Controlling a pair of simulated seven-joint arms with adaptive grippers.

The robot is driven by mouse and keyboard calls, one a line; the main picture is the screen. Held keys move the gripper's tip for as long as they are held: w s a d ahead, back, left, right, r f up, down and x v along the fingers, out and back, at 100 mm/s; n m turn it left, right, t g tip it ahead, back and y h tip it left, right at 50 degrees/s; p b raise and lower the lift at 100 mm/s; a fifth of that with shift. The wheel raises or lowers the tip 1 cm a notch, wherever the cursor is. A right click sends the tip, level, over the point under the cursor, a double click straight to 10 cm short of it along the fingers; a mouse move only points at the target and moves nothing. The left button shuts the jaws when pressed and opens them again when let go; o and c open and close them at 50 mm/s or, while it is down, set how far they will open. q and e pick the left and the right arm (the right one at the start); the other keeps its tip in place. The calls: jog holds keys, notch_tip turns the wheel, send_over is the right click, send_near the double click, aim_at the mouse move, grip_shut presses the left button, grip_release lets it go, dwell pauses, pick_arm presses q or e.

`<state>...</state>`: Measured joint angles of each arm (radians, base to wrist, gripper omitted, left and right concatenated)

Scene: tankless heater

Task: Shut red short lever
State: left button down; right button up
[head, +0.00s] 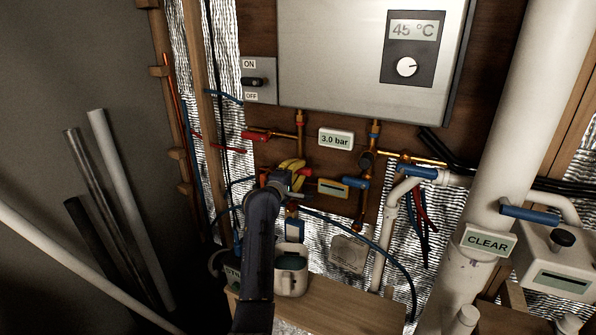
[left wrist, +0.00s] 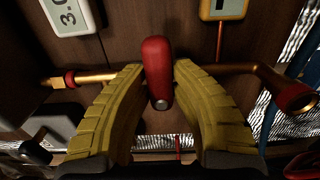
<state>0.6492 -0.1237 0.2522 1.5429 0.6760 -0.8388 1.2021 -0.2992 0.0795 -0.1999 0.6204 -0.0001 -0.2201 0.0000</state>
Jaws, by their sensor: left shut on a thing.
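The red short lever (left wrist: 158,72) stands between the two yellow fingers of my left gripper (left wrist: 160,82) in the left wrist view. The fingers are closed around it near their tips. The lever points along the line of view, its near end a little below the fingertips. A brass pipe (left wrist: 238,69) runs across behind it. In the head view my left gripper (head: 293,172) is at the pipework below the heater, with a bit of red beside its fingers. The lever is mostly hidden there. My right gripper is not in view.
Another red-handled valve (head: 255,136) lies up and left of the gripper. A blue lever (head: 355,182) and a yellow-edged tag (head: 332,188) are close on the right. A white mug (head: 291,278) stands on the wooden shelf (head: 340,310) below. The heater (head: 335,60) hangs above.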

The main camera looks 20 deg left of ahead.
pick_arm(q)
jog(key=shift+r, duration=0.15)
jog(key=c, duration=1.2)
grip_release()
jog(key=shift+o, duration=0.2)
jog(key=s+a, duration=0.2)
jog(key=s, duration=0.9)
jog(key=shift+s, duration=0.4)
